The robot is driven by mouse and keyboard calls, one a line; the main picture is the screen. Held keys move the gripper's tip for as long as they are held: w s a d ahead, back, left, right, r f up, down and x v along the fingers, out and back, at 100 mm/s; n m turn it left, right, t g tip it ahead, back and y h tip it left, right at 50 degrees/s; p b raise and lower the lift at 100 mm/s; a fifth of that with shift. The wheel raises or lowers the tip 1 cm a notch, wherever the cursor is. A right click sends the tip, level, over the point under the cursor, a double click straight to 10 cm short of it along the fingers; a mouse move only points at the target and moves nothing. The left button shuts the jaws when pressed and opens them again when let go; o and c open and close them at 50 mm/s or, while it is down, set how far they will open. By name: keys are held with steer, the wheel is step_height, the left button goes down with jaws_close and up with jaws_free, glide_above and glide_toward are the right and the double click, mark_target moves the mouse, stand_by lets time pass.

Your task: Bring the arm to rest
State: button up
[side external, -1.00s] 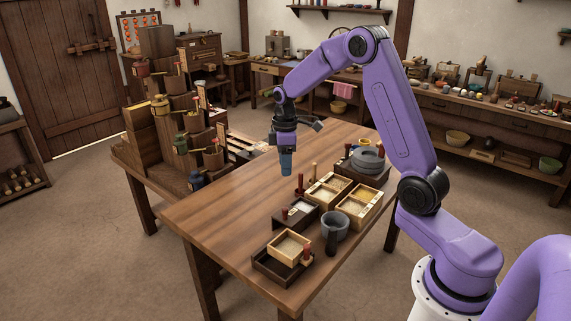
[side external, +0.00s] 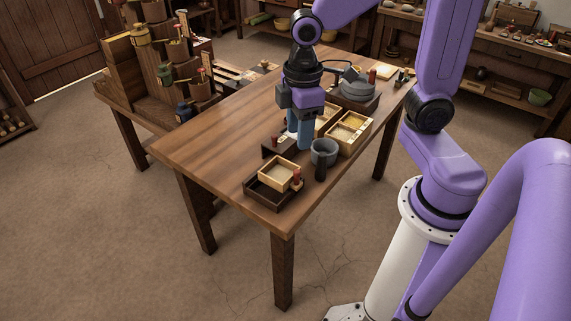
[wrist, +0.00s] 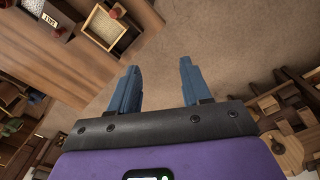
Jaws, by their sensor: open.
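My gripper (side external: 299,143) has two blue fingers pointing down over the wooden table (side external: 205,125) in the side view. It hangs in front of the small boxes and left of the grey mortar (side external: 324,153), partly hiding the boxes behind it. In the wrist view my gripper (wrist: 158,66) has its two fingers wide apart with nothing between them. Brown floor shows beyond the fingers. I cannot tell its exact height above the table.
A light wooden box sits in a dark tray (side external: 268,197) at the table's near end. Pale boxes (side external: 345,138) stand right of my gripper, with a grey round stone (side external: 358,88) behind. A stepped rack (side external: 120,70) stands at the left. The table's left part is bare.

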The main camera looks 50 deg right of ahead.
steer(key=s+d+n, duration=0.1)
steer(key=s, duration=1.2)
steer(key=shift+s+d, duration=0.15)
steer(key=shift+d, duration=0.05)
